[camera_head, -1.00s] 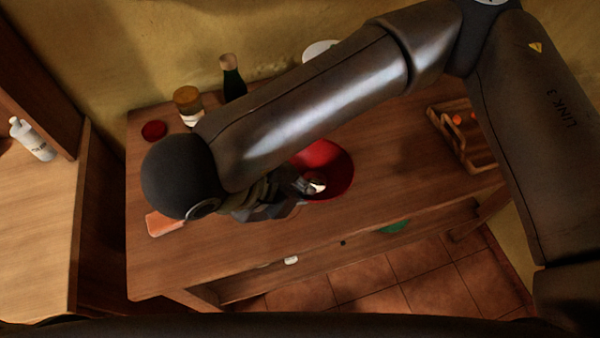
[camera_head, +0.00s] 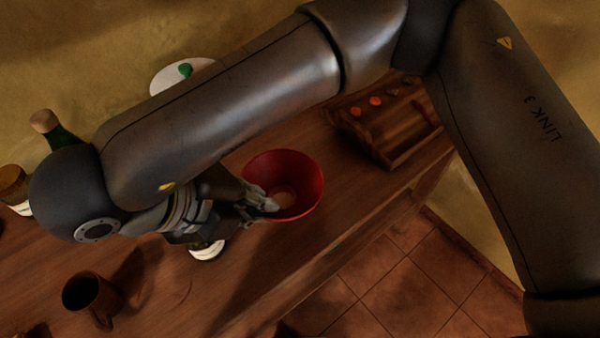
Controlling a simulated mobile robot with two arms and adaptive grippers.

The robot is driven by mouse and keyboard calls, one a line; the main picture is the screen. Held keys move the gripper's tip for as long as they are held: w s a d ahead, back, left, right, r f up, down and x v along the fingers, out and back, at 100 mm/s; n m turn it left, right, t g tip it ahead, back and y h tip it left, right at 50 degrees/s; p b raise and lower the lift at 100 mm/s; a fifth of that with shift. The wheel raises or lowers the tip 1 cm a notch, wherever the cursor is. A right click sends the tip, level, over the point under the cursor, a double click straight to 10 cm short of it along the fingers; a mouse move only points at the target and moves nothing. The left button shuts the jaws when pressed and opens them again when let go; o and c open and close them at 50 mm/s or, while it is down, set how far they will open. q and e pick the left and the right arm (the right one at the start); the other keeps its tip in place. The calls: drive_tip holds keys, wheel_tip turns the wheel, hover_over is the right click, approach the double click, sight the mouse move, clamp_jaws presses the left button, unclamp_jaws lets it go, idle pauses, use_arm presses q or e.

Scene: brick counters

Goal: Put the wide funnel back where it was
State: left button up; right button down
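The wide funnel (camera_head: 302,176) is red and bowl-shaped, with a pale spot at its bottom. My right gripper (camera_head: 265,204) comes from the left and appears shut on the funnel's near-left rim, with a fingertip showing inside the wall. The underside of the funnel is hidden, so I cannot tell how far it is above the counter. My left gripper is not in view.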

sight(258, 172)
drive_tip(key=w, duration=0.1)
drive_tip(key=w+f+p, duration=0.1)
drive_tip(key=w, duration=0.1)
drive_tip(key=shift+w+f, duration=0.1)
drive_tip(key=shift+f, duration=0.05)
drive_tip(key=w, duration=0.1)
drive_tip(key=w+f+p, duration=0.1)
drive_tip(key=w, duration=0.2)
drive_tip(key=shift+w+f, duration=0.1)
drive_tip(key=shift+f, duration=0.25)
drive_tip(key=w+f, duration=0.2)
drive_tip(key=f, duration=0.1)
drive_tip(key=w+f+p, duration=0.1)
drive_tip(key=w+f, duration=0.1)
drive_tip(key=f, duration=0.1)
drive_tip(key=w+f+p, duration=0.1)
drive_tip(key=w+f, duration=0.1)
drive_tip(key=f, duration=0.1)
drive_tip(key=shift+f, duration=0.4)
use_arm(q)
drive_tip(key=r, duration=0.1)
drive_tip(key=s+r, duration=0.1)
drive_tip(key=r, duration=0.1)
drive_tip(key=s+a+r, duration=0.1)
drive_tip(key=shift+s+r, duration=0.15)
